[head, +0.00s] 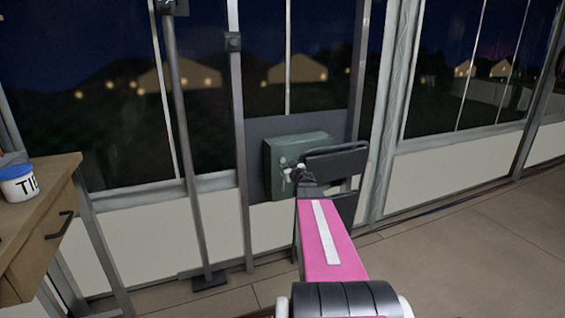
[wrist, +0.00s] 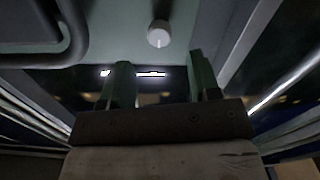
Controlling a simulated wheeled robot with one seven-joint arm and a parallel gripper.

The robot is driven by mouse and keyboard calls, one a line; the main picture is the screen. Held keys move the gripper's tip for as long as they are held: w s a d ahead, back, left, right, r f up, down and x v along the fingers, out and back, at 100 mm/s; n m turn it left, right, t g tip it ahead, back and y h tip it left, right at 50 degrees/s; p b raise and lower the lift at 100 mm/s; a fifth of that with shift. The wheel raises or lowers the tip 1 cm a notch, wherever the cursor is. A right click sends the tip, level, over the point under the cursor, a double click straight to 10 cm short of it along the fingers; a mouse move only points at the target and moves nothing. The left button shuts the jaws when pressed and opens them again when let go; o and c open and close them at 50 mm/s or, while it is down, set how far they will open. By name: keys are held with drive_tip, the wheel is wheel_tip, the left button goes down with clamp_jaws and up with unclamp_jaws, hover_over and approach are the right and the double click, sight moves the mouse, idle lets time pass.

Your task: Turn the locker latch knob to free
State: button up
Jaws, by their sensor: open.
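The locker is a green box (head: 283,146) on a dark panel in the head view. My arm covers its lower right. Small pale shapes show on its front beside my arm, but I cannot tell which is the knob. In the wrist view, the knob is round and white (wrist: 158,34), on the locker's pale green face (wrist: 110,28). My gripper (wrist: 161,72) is open, with its two dark green fingers apart and nothing between them. The knob appears above the gap between the fingertips, apart from both. The knob's marking and turn angle are not readable.
A dark curved handle-like bar (wrist: 68,45) is left of the knob in the wrist view. In the head view, upright metal posts (head: 183,130) stand left of the locker. A wooden drawer unit (head: 45,225) with a white tub (head: 18,183) is at far left. Floor is clear at right.

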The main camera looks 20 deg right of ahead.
sight(283, 160)
drive_tip(key=w, duration=0.6)
drive_tip(key=shift+w, duration=0.25)
drive_tip(key=shift+a, duration=0.1)
drive_tip(key=c, duration=0.9)
